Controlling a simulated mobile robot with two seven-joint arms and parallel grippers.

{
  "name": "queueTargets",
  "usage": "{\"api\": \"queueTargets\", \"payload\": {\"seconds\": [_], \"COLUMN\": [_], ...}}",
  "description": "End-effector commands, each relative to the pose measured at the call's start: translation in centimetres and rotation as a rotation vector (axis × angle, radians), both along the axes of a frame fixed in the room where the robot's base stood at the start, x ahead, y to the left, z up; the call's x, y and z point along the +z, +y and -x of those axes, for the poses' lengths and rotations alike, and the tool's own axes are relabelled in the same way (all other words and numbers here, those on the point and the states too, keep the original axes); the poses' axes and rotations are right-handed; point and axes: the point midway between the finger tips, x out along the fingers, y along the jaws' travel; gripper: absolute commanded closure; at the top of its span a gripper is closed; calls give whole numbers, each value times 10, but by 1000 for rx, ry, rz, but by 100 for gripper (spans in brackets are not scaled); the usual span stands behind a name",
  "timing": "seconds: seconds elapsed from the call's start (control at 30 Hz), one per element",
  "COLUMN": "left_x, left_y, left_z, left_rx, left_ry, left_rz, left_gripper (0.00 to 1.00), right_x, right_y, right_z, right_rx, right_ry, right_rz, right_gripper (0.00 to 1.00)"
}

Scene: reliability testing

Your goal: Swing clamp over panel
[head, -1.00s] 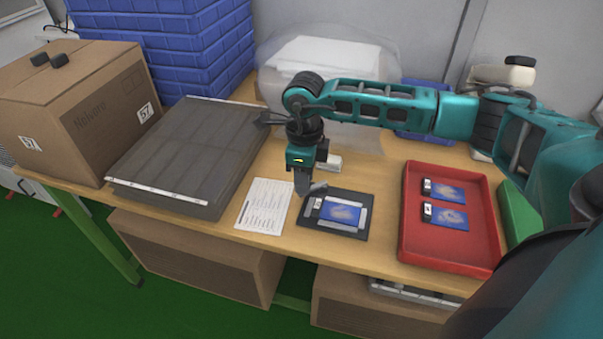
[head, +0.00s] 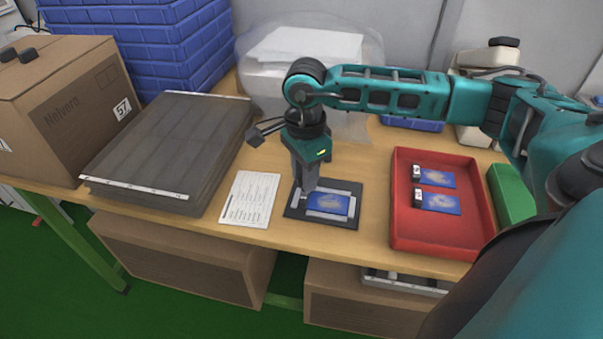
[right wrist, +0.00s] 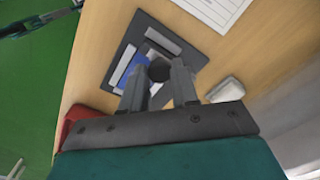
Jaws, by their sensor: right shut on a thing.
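The blue panel (head: 328,203) lies flat in a dark fixture plate (head: 353,188) with light bars around it. Both also show in the right wrist view, the panel (right wrist: 126,68) partly covered by my fingers. My right gripper (head: 308,191) points down at the fixture's left part. In the right wrist view its fingers (right wrist: 160,84) stand either side of a dark round piece, the clamp (right wrist: 160,69), and are shut on it. The rest of the clamp is hidden. A dark part that looks like my left gripper (right wrist: 45,20) shows at the wrist view's corner; its jaws are unclear.
A printed sheet (head: 250,199) lies left of the fixture. A red tray (head: 440,232) with two blue panels is on the right, beside a green block (head: 512,193). A grey slab stack (head: 175,145) and a cardboard box (head: 75,95) are at left.

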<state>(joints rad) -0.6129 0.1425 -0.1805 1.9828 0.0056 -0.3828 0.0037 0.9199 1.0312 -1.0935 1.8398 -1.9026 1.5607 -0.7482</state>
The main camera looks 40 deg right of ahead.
Motion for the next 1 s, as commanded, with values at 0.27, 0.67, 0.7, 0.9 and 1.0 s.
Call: {"api": "queueTargets", "payload": {"seconds": [0.27,0.67,0.7,0.9,1.0], "left_x": [-2,-1,-2,-2,-2], "left_y": [0,0,0,1,1], "left_z": [0,0,0,0,0], "left_rx": [-1,-2,-2,-2,-2], "left_ry": [2,1,1,1,1], "left_rz": [-1,-1,-1,-1,-1], "left_gripper": [37,37,37,37,37], "right_x": [1,1,1,0,0], "right_y": [-1,-1,-1,-1,-1], "right_z": [1,1,1,1,1], "right_rx": [29,29,28,28,28], "right_ry": [-1,0,0,0,0], "right_rz": [-1,0,0,0,0], "right_gripper": [100,62,58,45,45]}}
